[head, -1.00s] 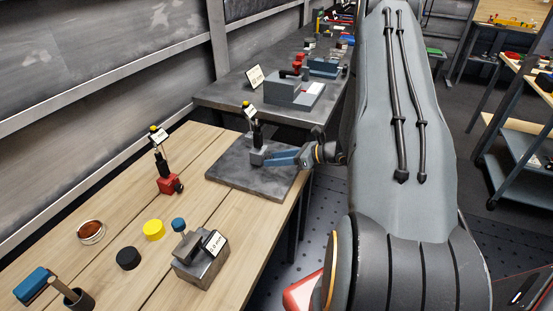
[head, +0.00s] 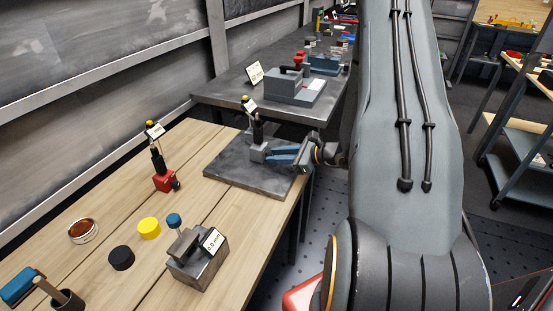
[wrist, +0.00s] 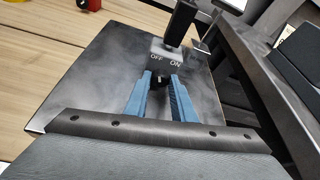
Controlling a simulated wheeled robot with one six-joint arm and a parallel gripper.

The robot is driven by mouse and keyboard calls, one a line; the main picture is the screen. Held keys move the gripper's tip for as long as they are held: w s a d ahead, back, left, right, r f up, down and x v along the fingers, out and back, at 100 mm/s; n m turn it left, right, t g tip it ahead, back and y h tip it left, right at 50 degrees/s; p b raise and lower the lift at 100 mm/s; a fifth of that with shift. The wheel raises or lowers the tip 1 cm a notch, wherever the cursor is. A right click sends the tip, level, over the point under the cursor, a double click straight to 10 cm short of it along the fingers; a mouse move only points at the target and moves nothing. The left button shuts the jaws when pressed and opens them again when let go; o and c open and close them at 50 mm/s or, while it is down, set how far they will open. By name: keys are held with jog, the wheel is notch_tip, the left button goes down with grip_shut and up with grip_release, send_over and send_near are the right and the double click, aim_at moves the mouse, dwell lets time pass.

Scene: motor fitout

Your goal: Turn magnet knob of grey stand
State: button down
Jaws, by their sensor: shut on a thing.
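The grey stand (head: 257,154) has a grey magnet base with a black post and a tag on top. It stands on a dark metal plate (head: 228,176). In the wrist view the grey base (wrist: 168,54) shows the words OFF and ON on its face. The dark knob (wrist: 159,80) sits on that face below the words, between my blue fingers. My gripper (head: 275,154) reaches in from the right and is shut on the knob; it also shows in the wrist view (wrist: 160,84). The fingers hide much of the knob, so its exact pointer direction is hard to tell.
A red stand (head: 164,181) is on the wooden table to the left. A metal block with a tag (head: 197,268), a yellow cap (head: 149,228), a black cap (head: 121,258) and a round tin (head: 83,231) are nearer. A grey bench (head: 225,90) with devices lies behind.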

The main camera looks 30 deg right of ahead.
jog(key=c, duration=1.5)
grip_release()
jog(key=b+v, duration=0.2)
jog(key=v, duration=0.5)
jog(key=shift+s+d, duration=0.1)
jog(key=shift+d, duration=0.05)
jog(key=shift+s+r, duration=0.2)
jog(key=shift+s, duration=0.05)
